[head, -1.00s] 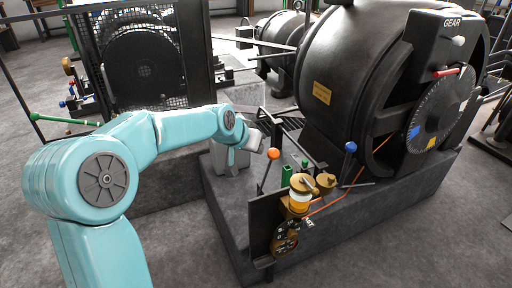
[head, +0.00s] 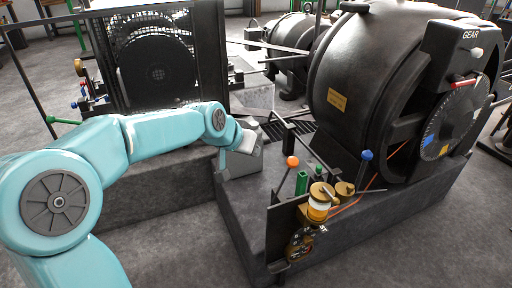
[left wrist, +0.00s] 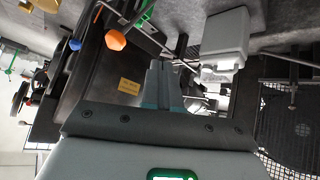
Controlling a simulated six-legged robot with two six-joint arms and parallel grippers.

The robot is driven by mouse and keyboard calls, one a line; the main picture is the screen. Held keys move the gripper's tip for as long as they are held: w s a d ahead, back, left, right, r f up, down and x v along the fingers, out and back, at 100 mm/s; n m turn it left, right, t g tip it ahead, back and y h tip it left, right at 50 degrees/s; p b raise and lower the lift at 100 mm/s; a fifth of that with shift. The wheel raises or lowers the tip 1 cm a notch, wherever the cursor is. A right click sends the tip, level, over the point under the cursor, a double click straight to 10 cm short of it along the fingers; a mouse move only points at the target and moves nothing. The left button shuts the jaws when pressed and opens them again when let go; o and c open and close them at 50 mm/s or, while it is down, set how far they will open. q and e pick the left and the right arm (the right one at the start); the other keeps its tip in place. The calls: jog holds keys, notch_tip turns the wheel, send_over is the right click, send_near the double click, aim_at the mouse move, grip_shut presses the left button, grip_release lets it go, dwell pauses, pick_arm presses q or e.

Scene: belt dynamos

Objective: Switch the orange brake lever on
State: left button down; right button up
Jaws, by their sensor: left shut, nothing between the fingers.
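The orange brake lever is a thin dark rod with an orange knob (head: 293,161). It leans a little to the right in the head view, behind the dark panel at the plinth's near end. The orange knob also shows at the upper left of the left wrist view (left wrist: 115,40). My left gripper (head: 222,161) is to the left of the lever, clear of it. Its teal fingers (left wrist: 164,72) are shut and empty in the left wrist view. My right gripper is in neither view.
A blue-knobbed lever (head: 366,155), green parts (head: 302,182) and a brass oiler (head: 319,205) stand close right of the orange lever. The big black dynamo (head: 365,75) rises behind. A mesh-guarded machine (head: 155,60) stands at back left. Floor in front is clear.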

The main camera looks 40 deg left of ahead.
pick_arm(q)
jog(key=v, duration=0.3)
jog(key=shift+s+d, duration=0.15)
jog(key=shift+d, duration=0.2)
jog(key=shift+f, duration=0.1)
